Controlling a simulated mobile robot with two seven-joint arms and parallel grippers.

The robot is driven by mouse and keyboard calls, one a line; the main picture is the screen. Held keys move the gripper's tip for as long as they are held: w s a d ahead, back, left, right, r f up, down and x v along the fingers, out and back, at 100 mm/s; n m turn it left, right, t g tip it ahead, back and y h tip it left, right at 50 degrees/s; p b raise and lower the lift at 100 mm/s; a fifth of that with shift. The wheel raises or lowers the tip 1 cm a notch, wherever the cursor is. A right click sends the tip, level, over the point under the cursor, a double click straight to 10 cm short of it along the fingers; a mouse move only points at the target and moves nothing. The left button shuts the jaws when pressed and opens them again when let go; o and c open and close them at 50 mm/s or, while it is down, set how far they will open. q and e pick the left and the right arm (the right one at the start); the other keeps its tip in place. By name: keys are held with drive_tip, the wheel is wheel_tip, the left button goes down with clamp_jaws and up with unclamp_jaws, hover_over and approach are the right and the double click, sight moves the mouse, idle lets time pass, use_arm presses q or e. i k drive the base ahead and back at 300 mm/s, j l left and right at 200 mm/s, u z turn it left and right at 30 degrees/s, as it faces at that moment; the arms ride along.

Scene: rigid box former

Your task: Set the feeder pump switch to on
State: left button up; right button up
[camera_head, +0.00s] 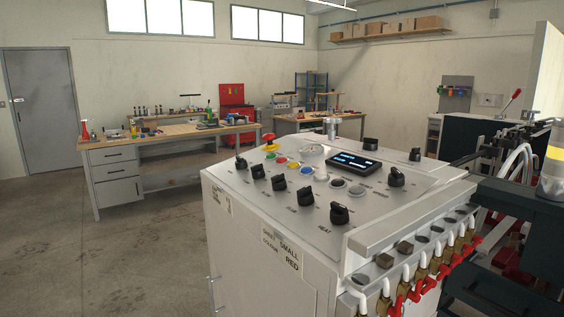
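The control panel (300,217) is the sloped top of a light grey cabinet in the middle of the camera_head view. A row of black rotary knobs runs along its front left edge: one at the far end (240,163), then a second (257,171), a third (279,182), a fourth (305,196) and a near one (339,214) beside a label reading HEAT. More black knobs sit at the right (396,177) and back (371,144). The other labels are too small to read, so I cannot tell which is the feeder pump switch. Neither gripper is in view.
The panel also carries a display (354,164), coloured buttons and a red-and-yellow emergency stop (269,142). Red-handled valves (417,290) line the cabinet's right side. Dark machinery (520,210) stands at the right. A workbench (170,137) is behind left. The floor at left is clear.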

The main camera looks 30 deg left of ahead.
sight(257, 170)
drive_tip(key=j+z, duration=0.15)
drive_tip(key=j, duration=0.3)
drive_tip(key=k+j+z, duration=0.2)
drive_tip(key=j, duration=0.25)
drive_tip(key=j+z, duration=0.15)
drive_tip(key=j, duration=0.35)
drive_tip(key=k+j+z, duration=0.2)
drive_tip(key=j, duration=0.2)
drive_tip(key=k+j, duration=0.1)
drive_tip(key=j, duration=0.35)
drive_tip(key=k+j, duration=0.1)
drive_tip(key=j, duration=0.35)
drive_tip(key=k+j, duration=0.1)
drive_tip(key=j, duration=0.4)
drive_tip(key=k+j+z, duration=0.1)
drive_tip(key=j, duration=0.35)
